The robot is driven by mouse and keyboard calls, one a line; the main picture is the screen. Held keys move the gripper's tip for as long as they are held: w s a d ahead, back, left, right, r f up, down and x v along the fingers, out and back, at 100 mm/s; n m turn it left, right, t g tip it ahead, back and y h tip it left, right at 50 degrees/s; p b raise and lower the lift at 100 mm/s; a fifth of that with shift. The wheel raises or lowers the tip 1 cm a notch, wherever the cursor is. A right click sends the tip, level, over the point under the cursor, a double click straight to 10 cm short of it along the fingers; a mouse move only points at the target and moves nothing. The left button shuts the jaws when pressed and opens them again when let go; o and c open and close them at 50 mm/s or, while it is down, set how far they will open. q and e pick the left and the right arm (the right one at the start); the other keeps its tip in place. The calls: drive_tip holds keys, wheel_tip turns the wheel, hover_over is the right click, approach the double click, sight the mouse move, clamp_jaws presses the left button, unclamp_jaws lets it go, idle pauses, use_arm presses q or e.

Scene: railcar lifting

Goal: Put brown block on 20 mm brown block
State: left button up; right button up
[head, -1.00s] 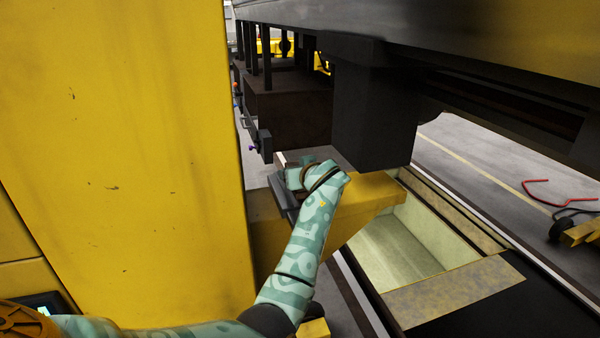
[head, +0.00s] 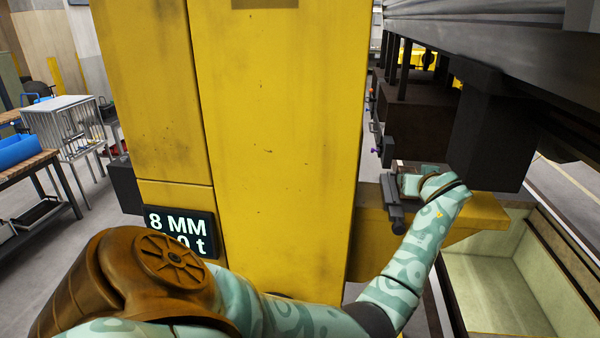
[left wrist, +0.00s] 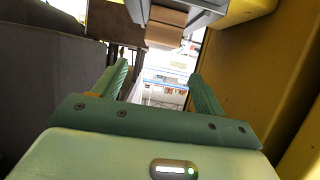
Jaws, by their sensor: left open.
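Two light brown blocks show at the top of the left wrist view, one (left wrist: 167,16) against the other (left wrist: 163,36). They lie beyond my fingertips, beside a grey metal part. I cannot tell which is the 20 mm one. My left gripper (left wrist: 158,69) has its two green fingers apart with nothing between them. In the head view my left arm reaches over the yellow lifting arm, and its wrist hides most of the gripper. My right gripper is in no view.
The yellow lifting column (head: 275,130) stands in the middle, with a display (head: 180,232) reading "8 MM". The yellow lifting arm (head: 480,215) lies under a dark railcar block (head: 493,135), leaving little room.

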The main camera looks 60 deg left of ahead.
use_arm(q)
drive_tip(key=s+d+f+m+t+h, duration=0.45)
drive_tip(key=s+d+m+t, duration=0.2)
drive_tip(key=d, duration=0.35)
drive_tip(key=s+d+f+m+g+h, duration=0.2)
drive_tip(key=s+f, duration=0.1)
drive_tip(key=f, duration=0.8)
drive_tip(key=s+d+f+m+g+h, duration=0.1)
drive_tip(key=s+d+f+g, duration=0.2)
drive_tip(key=f, duration=0.7)
drive_tip(key=s+d+f+m+h, duration=0.2)
drive_tip(key=s+f, duration=0.2)
drive_tip(key=f, duration=0.7)
drive_tip(key=s+d+f+g, duration=0.1)
drive_tip(key=s+f+g, duration=0.3)
drive_tip(key=s+f, duration=1.05)
drive_tip(key=s+f+m+g, duration=0.1)
drive_tip(key=s+f, duration=0.3)
drive_tip(key=s, duration=1)
drive_tip(key=s+a+f+m+g, duration=0.1)
drive_tip(key=s+f+g, duration=0.3)
drive_tip(key=s, duration=1)
drive_tip(key=shift+f+h, duration=0.35)
drive_tip(key=shift+f, duration=0.25)
